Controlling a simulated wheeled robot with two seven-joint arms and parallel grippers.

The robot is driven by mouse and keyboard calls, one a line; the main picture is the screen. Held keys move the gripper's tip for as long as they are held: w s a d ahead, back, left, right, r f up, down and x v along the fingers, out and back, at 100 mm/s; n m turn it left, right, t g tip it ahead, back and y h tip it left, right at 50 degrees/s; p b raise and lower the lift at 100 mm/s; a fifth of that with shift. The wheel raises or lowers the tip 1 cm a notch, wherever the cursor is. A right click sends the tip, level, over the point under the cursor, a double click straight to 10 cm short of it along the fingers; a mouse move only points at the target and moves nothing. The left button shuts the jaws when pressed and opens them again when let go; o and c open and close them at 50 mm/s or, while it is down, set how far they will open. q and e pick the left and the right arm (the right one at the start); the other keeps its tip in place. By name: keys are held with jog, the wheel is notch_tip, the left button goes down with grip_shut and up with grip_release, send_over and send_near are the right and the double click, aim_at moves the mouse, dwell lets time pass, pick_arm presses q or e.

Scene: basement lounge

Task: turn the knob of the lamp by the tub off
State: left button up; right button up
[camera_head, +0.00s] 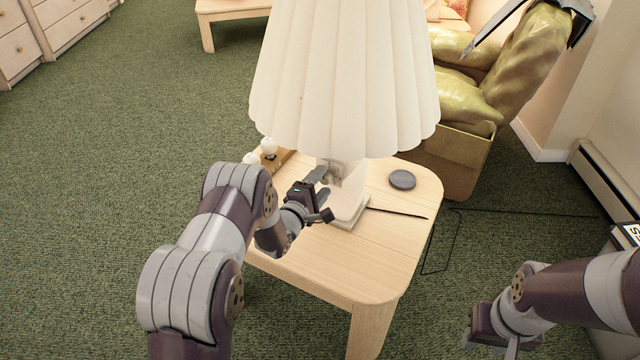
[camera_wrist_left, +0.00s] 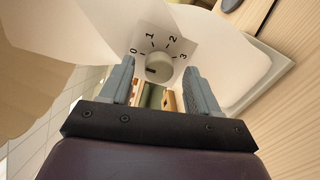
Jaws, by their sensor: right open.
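The lamp (camera_head: 345,80) with a cream pleated shade stands on a pale wooden table (camera_head: 320,265). The shade hides much of its white body in the head view. In the left wrist view its round grey knob (camera_wrist_left: 159,67) sits on a white dial face marked 0, 1, 2, 3. A dark mark on the knob points left, roughly toward the 0 side. My left gripper (camera_head: 326,183) is under the shade's edge at the lamp body. Its open fingers (camera_wrist_left: 159,82) flank the knob with visible gaps. My right gripper (camera_head: 492,338) is low at right, away from the lamp, its fingers barely visible.
A dark round disc (camera_head: 402,179) and a thin dark strip (camera_head: 398,212) lie right of the lamp. Small white round items (camera_head: 268,147) stand behind my left arm. Green carpet (camera_head: 130,130) is open at left.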

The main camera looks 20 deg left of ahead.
pick_arm(q)
jog(key=p+v, duration=0.2)
jog(key=v, duration=1)
jog(key=shift+s, duration=0.35)
jog(key=shift+a, duration=0.1)
